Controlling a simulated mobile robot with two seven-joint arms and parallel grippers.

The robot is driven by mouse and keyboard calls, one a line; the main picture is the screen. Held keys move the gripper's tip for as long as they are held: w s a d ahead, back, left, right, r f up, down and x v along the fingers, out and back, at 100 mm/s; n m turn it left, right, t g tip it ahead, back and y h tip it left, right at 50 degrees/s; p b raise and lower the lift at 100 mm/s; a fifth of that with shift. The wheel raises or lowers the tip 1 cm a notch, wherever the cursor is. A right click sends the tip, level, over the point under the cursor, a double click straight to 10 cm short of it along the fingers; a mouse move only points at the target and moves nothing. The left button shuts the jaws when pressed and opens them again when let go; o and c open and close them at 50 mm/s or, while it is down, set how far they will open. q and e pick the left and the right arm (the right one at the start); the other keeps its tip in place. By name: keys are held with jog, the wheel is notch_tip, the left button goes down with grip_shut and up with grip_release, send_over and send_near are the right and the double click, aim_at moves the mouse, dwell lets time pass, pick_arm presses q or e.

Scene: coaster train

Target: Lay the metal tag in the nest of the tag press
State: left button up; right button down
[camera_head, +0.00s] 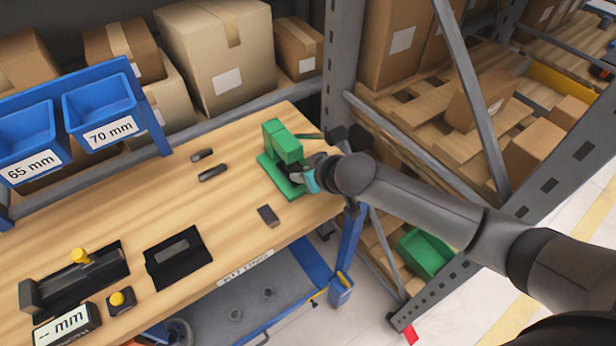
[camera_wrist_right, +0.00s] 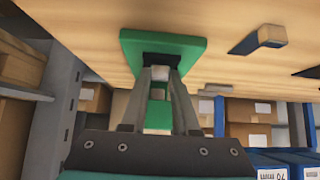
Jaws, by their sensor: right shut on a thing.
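The green tag press (camera_head: 283,142) stands near the table's right end, with its base plate low and its handle reaching right. My right gripper (camera_head: 299,179) comes in from the right, its tips at the press, over the base and below the head. In the right wrist view the fingers (camera_wrist_right: 161,72) are close together at the dark nest area of the green base (camera_wrist_right: 190,45). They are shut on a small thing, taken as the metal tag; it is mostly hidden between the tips. I cannot tell whether it touches the nest. My left gripper is out of view.
Two dark pieces (camera_head: 212,172) lie left of the press, and a small dark block (camera_head: 268,215) lies in front of it. A black mat with a grey plate (camera_head: 178,246) and a gauge (camera_head: 75,275) are farther left. Blue bins (camera_head: 98,105) stand behind.

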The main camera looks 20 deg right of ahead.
jog(key=shift+w, duration=0.15)
jog(key=c, duration=0.6)
grip_release()
jog(key=shift+r, duration=0.1)
jog(key=p+v, duration=0.3)
jog(key=v, duration=1.2)
